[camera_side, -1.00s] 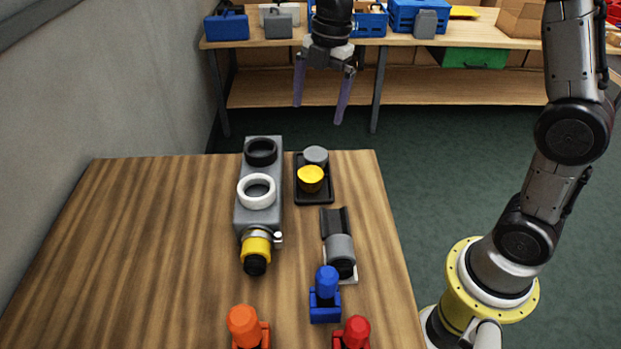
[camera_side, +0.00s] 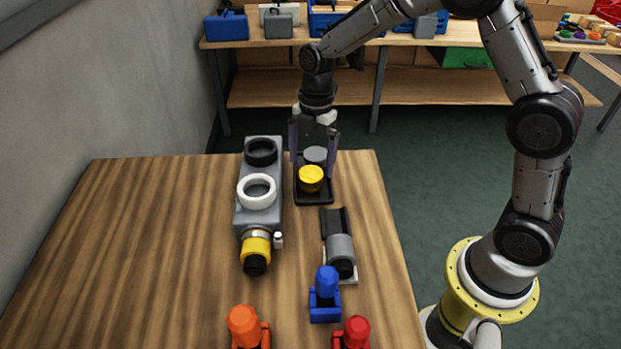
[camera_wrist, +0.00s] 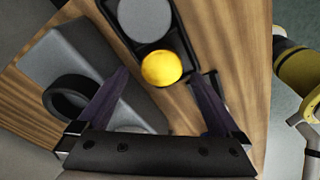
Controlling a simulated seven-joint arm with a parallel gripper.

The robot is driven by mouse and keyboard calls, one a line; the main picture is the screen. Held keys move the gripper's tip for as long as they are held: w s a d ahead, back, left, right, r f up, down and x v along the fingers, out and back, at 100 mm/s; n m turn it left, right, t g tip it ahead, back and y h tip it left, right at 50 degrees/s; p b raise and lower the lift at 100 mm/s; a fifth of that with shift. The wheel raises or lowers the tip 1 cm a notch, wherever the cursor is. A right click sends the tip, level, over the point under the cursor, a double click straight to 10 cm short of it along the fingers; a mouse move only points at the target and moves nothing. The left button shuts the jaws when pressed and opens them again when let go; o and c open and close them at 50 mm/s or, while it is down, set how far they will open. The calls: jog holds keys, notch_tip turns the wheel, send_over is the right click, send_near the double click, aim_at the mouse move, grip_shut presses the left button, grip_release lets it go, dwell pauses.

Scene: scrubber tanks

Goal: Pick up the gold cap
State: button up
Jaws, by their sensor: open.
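The gold cap (camera_side: 311,178) sits in the near half of a small black tray (camera_side: 314,202), in front of a grey cap (camera_side: 315,155). My gripper (camera_side: 313,168) is low at the tray with its purple fingers apart, one on either side in the side view. In the wrist view the gold cap (camera_wrist: 161,68) shows between and just past the fingertips of my open gripper (camera_wrist: 159,79). The grey cap (camera_wrist: 145,18) shows above it there. The jaws hold nothing. I cannot tell the exact finger height over the tray.
A grey tank block (camera_side: 244,212) with a black ring and a white ring stands close left of the tray. A grey cylinder on a holder (camera_side: 340,247) lies nearer. Blue (camera_side: 325,295), orange (camera_side: 243,325) and red (camera_side: 355,332) pieces stand at the front. The table's left side is clear.

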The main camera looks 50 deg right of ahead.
aim_at(311, 173)
jog(key=f, duration=0.4)
jog(key=shift+s+a+f, duration=0.15)
jog(key=shift+a+f, duration=0.05)
jog(key=shift+a, duration=0.05)
jog(key=c, duration=1.3)
jog(key=shift+r, duration=0.2)
